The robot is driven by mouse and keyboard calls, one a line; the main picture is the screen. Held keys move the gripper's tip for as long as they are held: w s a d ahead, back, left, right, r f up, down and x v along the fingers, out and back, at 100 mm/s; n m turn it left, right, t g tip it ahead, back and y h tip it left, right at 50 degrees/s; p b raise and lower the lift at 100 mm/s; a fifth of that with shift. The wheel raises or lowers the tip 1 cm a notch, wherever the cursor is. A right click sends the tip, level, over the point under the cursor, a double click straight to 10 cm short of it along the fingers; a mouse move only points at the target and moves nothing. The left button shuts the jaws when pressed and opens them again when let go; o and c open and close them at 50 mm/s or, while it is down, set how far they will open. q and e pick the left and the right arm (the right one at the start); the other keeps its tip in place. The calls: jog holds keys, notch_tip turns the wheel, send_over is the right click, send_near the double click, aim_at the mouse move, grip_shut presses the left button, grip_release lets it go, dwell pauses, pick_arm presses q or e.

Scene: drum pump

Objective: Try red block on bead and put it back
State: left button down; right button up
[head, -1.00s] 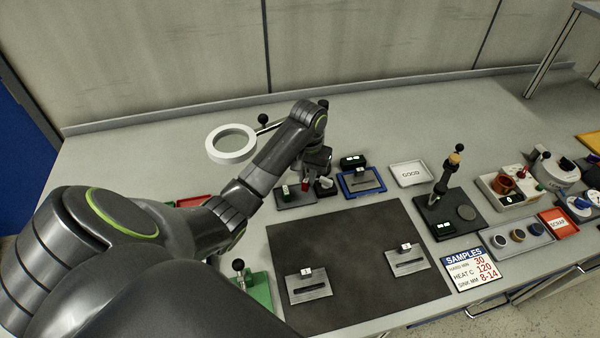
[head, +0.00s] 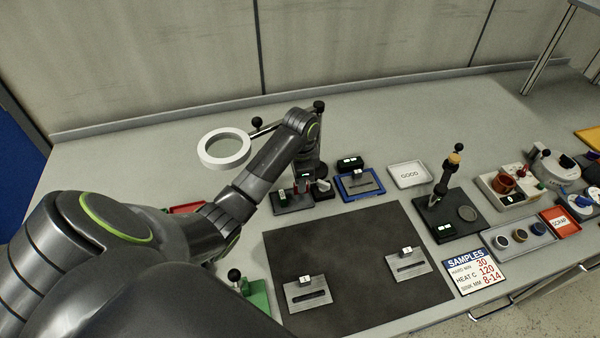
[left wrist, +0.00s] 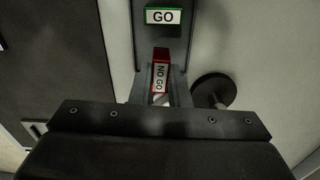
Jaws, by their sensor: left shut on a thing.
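The red block, labelled NO GO (left wrist: 160,77), sits between my left gripper's fingers in the left wrist view, its label slightly tilted. My left gripper (head: 304,184) is shut on it, over the dark stand (head: 292,203). Whether the block still touches the stand cannot be told. The green GO block (left wrist: 163,16) is on the same stand and shows in the head view (head: 281,195). Metal plates with a dark slot lie at left (head: 297,302) and right (head: 398,270) on the mat. I cannot tell which line is the bead. My right gripper is not in view.
A blue-edged tray (head: 343,195) with another plate is right of the stand. A GOOD tray (head: 398,183), a press-like device (head: 437,218) and a SAMPLES card (head: 476,281) are further right. A magnifier ring (head: 205,155) stands left. The dark mat (head: 340,240) has free room.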

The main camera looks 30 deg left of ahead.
pick_arm(q)
jog(key=m, duration=0.2)
jog(key=m+p, duration=0.1)
jog(key=m, duration=0.1)
jog(key=shift+r, duration=0.25)
jog(key=m, duration=0.3)
jog(key=m+p, duration=0.1)
jog(key=shift+a+r+m, duration=0.1)
jog(key=shift+r+m, duration=0.15)
jog(key=shift+m, duration=0.05)
jog(key=m, duration=0.3)
jog(key=m+p, duration=0.1)
jog(key=shift+r, duration=0.25)
jog(key=m, duration=0.4)
jog(key=shift+r+p, duration=0.15)
jog(key=shift+p, duration=0.25)
jog(key=shift+a+f+m+b, duration=0.1)
jog(key=shift+f+m+b, duration=0.2)
jog(key=shift+f+b, duration=0.85)
jog(key=shift+r, duration=0.15)
jog(key=shift+p, duration=0.35)
jog(key=shift+f, duration=0.5)
